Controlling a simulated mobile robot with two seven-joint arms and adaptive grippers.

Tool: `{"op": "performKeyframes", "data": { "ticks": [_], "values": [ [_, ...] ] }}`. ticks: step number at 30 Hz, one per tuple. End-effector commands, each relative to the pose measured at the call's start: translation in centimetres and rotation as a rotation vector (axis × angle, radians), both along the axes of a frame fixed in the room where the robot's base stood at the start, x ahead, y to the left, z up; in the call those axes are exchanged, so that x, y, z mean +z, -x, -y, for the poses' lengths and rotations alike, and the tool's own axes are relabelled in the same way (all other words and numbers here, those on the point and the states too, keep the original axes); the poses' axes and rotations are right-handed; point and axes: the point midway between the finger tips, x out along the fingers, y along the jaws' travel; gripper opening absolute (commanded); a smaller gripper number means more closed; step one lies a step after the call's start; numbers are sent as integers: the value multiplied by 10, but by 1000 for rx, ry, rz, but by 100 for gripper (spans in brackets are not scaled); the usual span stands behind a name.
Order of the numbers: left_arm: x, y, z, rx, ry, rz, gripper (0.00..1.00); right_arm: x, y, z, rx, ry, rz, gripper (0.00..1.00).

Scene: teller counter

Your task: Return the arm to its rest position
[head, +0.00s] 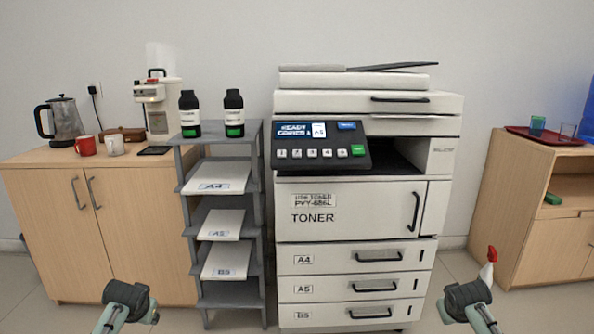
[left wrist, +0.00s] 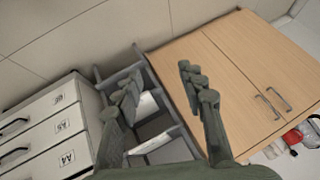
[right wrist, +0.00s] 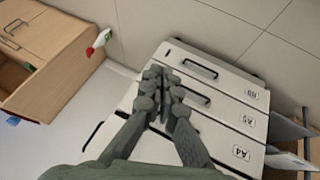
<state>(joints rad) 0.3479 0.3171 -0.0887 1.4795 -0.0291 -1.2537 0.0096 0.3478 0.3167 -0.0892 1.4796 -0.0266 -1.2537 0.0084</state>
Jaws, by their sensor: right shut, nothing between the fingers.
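My left arm (head: 125,306) shows at the bottom left of the head view, low in front of the wooden cabinet. My right arm (head: 468,304) shows at the bottom right, low and to the right of the copier (head: 369,200). In the left wrist view my left gripper (left wrist: 160,84) has its fingers spread wide with nothing between them. In the right wrist view my right gripper (right wrist: 165,84) has its fingers together and holds nothing; the copier's drawer fronts lie behind it. The fingertips are not clearly seen in the head view.
A grey shelf rack (head: 258,230) with paper packs and two toner bottles (head: 233,112) stands left of the copier. The wooden cabinet (head: 60,215) carries a kettle, mugs and a coffee machine. A red-and-white spray bottle (head: 488,268) is near the right cabinet (head: 515,220).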

Motion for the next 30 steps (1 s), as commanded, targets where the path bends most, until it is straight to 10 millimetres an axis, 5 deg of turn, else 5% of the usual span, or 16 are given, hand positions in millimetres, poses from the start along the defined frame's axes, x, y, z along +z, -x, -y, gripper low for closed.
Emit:
{"op": "performKeyframes", "data": {
  "ticks": [5, 9, 15, 18, 22, 30],
  "values": [
    [-64, 77, 35, -38, 38, -82, 40, -63, 77, -34, 37, -37, -81, 0],
    [-109, 163, 66, -64, 83, -160, 40, -109, 163, -65, 63, -81, -159, 0],
    [-139, 280, 100, -77, 146, -257, 40, -139, 280, -99, 75, -144, -256, 0],
    [-142, 316, 108, -76, 164, -287, 40, -142, 316, -107, 75, -162, -286, 0],
    [-143, 338, 113, -74, 176, -305, 40, -143, 338, -112, 72, -174, -304, 0],
    [-143, 341, 114, -74, 178, -308, 40, -143, 341, -113, 72, -175, -307, 0]
  ]
}}
